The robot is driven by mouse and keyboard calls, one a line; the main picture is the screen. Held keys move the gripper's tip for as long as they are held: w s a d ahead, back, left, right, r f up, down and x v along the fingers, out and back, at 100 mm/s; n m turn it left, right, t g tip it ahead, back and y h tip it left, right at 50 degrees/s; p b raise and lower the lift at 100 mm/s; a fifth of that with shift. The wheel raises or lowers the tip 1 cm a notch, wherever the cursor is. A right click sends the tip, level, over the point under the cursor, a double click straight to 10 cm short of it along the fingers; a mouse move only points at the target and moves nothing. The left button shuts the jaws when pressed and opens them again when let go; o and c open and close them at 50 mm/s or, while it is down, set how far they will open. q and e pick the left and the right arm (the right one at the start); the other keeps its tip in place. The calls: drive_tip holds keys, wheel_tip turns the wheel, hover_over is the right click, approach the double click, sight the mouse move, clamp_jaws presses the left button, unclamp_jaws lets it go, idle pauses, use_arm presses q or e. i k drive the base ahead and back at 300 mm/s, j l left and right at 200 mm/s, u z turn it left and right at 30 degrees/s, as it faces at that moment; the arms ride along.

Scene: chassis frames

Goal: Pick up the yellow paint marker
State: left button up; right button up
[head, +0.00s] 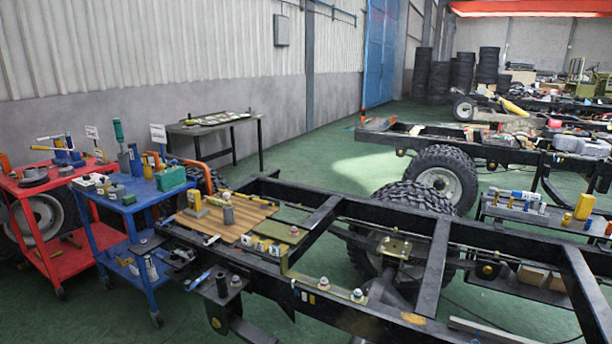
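I cannot pick out the yellow paint marker for certain; several small yellow things show and are too small to name. Some are on a wooden board (212,226) lying on the near chassis frame, where a yellow upright piece (194,201) stands beside a grey cylinder (228,215). Another slim yellow thing (147,168) stands on the blue cart (143,200) among tools and a green box (171,179). Neither of my grippers is in view.
A red cart (68,258) stands left of the blue cart. The black chassis frame (350,212) with large tyres (445,168) fills the middle and right. A dark table (214,127) stands by the wall. A yellow jug (584,207) is at right. Green floor is open at centre back.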

sight(144, 156)
drive_tip(key=z, duration=1.9)
drive_tip(key=j+u, duration=0.15)
drive_tip(key=u, duration=0.35)
drive_tip(key=j+u, duration=0.2)
drive_tip(key=u, duration=0.25)
drive_tip(key=j+u, duration=0.15)
drive_tip(key=u, duration=0.35)
drive_tip(key=i+j+u, duration=0.45)
drive_tip(key=j, duration=0.4)
drive_tip(key=i+j+u, duration=0.45)
drive_tip(key=i+j, duration=0.95)
